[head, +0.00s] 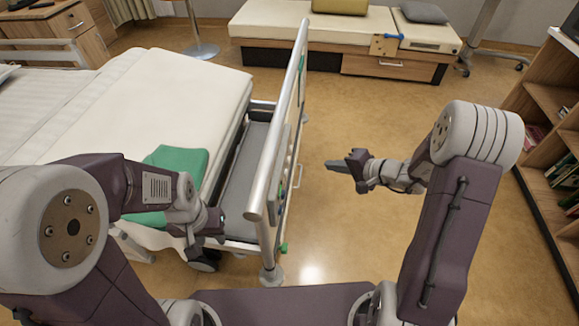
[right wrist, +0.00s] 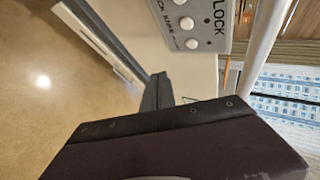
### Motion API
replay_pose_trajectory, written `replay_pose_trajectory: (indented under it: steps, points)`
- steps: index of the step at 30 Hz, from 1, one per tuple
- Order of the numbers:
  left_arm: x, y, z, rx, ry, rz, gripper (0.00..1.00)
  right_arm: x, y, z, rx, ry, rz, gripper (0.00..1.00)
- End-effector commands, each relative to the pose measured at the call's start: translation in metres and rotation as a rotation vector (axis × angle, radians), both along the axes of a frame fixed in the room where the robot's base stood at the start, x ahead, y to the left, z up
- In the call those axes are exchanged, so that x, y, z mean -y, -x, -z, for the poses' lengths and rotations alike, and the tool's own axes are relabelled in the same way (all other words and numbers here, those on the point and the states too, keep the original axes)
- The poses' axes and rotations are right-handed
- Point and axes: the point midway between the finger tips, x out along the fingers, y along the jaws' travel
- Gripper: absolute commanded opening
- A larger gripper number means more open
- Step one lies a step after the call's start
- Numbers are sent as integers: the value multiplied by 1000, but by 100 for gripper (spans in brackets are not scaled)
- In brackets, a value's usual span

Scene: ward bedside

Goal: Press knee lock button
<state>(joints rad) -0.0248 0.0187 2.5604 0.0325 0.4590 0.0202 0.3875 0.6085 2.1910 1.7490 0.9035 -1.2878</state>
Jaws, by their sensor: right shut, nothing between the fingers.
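A grey control panel (right wrist: 208,30) shows at the top of the right wrist view, with round white buttons and the large word LOCK. Small lettering that seems to include KNEE runs along its left edge, near a middle button (right wrist: 186,23) and a lower button (right wrist: 191,44). I cannot tell which button the label belongs to. My right gripper (head: 345,163) is shut and empty, in the air to the right of the bed rail. Its fingertips (right wrist: 158,85) are below the panel in the wrist view, apart from the buttons. My left gripper (head: 203,238) is beside the bed; its jaws are unclear.
The bed's side rail (head: 275,150) stands between my two grippers. A green cloth (head: 180,160) lies on the bed's edge. A bench (head: 335,35) is at the back and a bookshelf (head: 545,100) at the right. The floor between rail and bookshelf is clear.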

Motion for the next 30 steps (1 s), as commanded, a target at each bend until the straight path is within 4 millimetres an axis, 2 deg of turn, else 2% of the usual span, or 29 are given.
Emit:
replay_pose_trajectory:
  steps: [11, 23, 30]
  points:
    - [0, 0, -1, 0, 0, 0, 36, -4, -1, -1, 0, 1, -3, 0]
    - [0, 0, -3, 0, 0, 0, 36, -58, -10, -1, 0, 1, -6, 0]
    - [0, 0, 13, 0, 0, 0, 36, -81, -16, 1, 2, 2, -4, 0]
